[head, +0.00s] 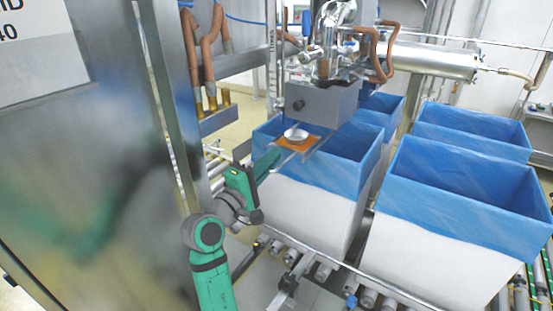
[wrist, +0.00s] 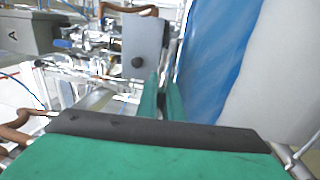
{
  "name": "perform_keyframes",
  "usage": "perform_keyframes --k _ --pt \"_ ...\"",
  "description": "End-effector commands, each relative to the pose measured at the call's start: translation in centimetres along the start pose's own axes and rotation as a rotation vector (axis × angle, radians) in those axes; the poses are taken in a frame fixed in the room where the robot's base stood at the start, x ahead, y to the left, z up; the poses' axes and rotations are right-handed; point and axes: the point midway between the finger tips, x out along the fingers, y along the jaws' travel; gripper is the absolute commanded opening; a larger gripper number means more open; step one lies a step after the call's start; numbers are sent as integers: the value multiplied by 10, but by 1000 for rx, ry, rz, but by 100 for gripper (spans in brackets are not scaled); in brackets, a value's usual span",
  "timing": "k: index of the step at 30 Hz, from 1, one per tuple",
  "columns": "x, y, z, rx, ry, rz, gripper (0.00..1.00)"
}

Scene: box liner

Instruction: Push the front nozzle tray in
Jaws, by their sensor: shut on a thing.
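The front nozzle tray (head: 318,144) is a thin orange-brown plate between light rails. A round white dish (head: 296,134) sits on it. The tray sticks out below and in front of the grey nozzle block (head: 322,104), over the near blue-lined box. My gripper (head: 272,157) is at the tray's near left end, its green fingers close together and shut on it. In the wrist view my fingers (wrist: 161,92) point towards the grey block (wrist: 146,45) with its dark knob. The tray is hard to make out there, and the exact grip is hidden.
A white box with a blue liner (head: 312,196) stands under the tray on a roller conveyor. Another lined box (head: 445,228) is to its right, with more behind. A steel cabinet (head: 85,160) and post are close on my left. Pipes and brown hoses hang above.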

Motion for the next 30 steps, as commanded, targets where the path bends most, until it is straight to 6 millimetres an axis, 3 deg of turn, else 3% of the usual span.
perform_keyframes --k 1,11,16,30 --pt "-1 8 -1 7 4 15 0" --pt "0 9 -1 8 3 16 0" --pt "11 8 1 7 1 16 0" --pt "104 -7 2 5 0 15 0"
